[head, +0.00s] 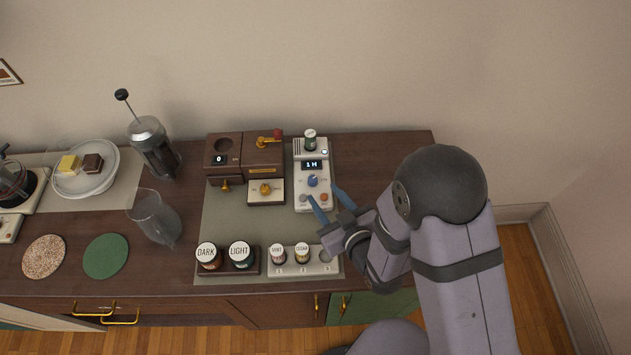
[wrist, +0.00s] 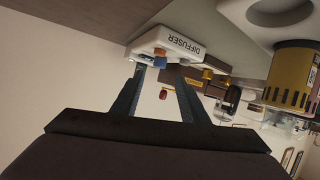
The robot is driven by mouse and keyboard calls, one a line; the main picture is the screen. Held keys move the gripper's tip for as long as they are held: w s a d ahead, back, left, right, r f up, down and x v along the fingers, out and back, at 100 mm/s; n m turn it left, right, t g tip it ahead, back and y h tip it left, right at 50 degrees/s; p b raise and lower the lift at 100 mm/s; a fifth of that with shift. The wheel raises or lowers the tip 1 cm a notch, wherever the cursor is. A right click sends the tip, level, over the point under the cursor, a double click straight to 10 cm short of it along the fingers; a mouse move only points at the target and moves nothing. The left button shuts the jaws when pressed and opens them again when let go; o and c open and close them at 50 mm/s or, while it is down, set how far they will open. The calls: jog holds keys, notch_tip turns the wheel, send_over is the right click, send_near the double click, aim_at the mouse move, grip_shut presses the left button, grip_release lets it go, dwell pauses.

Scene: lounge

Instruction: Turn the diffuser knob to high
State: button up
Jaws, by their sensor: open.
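The diffuser (head: 301,193) is a white box on the right of the counter, with a small bottle (head: 310,143) at its back end and a display reading "1H". Its knob (head: 312,181) is blue and sits in the middle of the top; its setting is too small to read. My gripper (head: 324,193) is open, with its blue fingers at the diffuser's front right, close to the knob. In the wrist view, the diffuser (wrist: 190,43) lies beyond the fingertips, and the blue knob (wrist: 160,62) shows between them. I cannot tell whether the fingers touch it.
In front are dark jars (head: 240,256) and a white rack (head: 300,268) with small bottles. Counter to the diffuser's right (head: 375,165) is clear.

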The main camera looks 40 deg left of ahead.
aim_at(313, 180)
jog(key=shift+w+m, duration=0.1)
jog(key=shift+m, duration=0.7)
jog(key=shift+f, duration=0.1)
jog(key=shift+p+x, duration=1.35)
jog(key=shift+x, duration=2.25)
grip_shut()
